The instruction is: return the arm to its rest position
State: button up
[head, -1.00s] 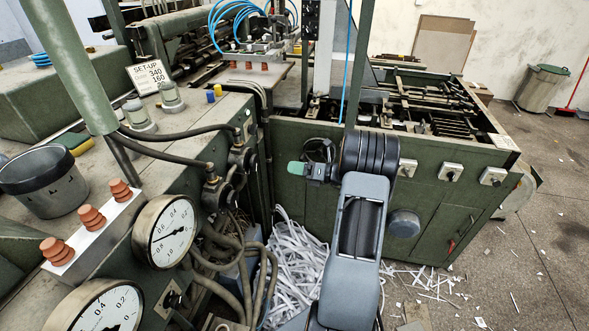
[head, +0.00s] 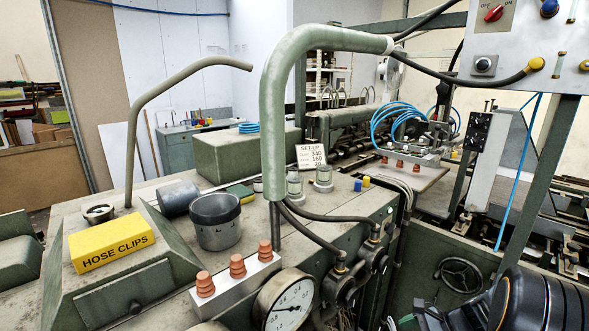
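My arm (head: 540,300) shows at the lower right of the head view as a thick dark ringed joint, cut off by the bottom edge. A dark part of its end (head: 432,316) shows to the left of that joint, also cut off at the bottom. It is in front of the green machine body, below a black handwheel. The fingers cannot be made out, and whether they hold anything cannot be seen. The lower arm links are out of view.
A green bench carries a yellow hose clips box (head: 110,241), a grey pot (head: 215,221), orange-brown suction cups (head: 237,266), a gauge (head: 290,300) and a set-up sign (head: 311,156). A bent green pipe (head: 275,130) rises before it. A control panel (head: 530,45) hangs upper right.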

jog(key=s+a+r+n+t+h, duration=0.2)
jog(key=s+a+r+n+h, duration=0.6)
jog(key=n, duration=1)
jog(key=shift+s+a+r, duration=0.8)
jog(key=shift+a+r, duration=1.25)
jog(key=shift+r, duration=0.7)
